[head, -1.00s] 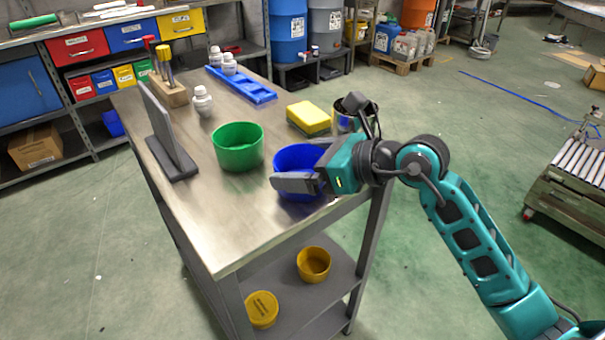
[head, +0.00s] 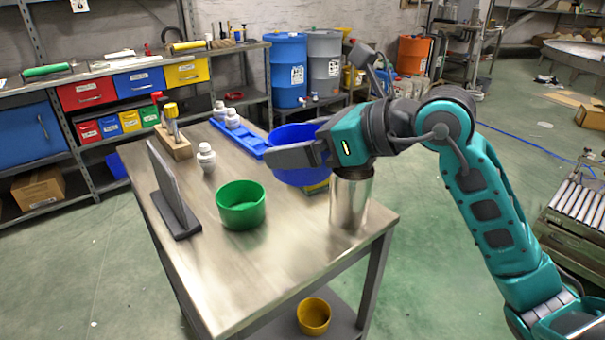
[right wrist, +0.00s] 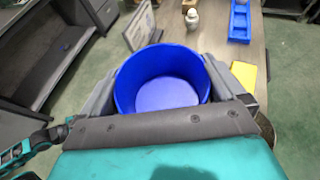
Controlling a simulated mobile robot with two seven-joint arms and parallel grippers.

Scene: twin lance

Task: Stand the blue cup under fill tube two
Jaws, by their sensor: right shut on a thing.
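The blue cup (head: 300,178) is upright and held above the table in the head view. It also shows in the right wrist view (right wrist: 166,95), empty and open side up. My right gripper (head: 292,156) is shut on it, with one finger along its near side; the wrist view shows a finger on each side of the cup. I cannot make out any fill tube in these views.
A green cup (head: 240,206) stands left of the blue cup, and a metal cup (head: 350,204) stands near the right edge. A yellow sponge (right wrist: 245,75) lies close by. A grey upright panel (head: 172,190), white bottles (head: 206,158) and a blue tray (head: 240,137) stand further left and back.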

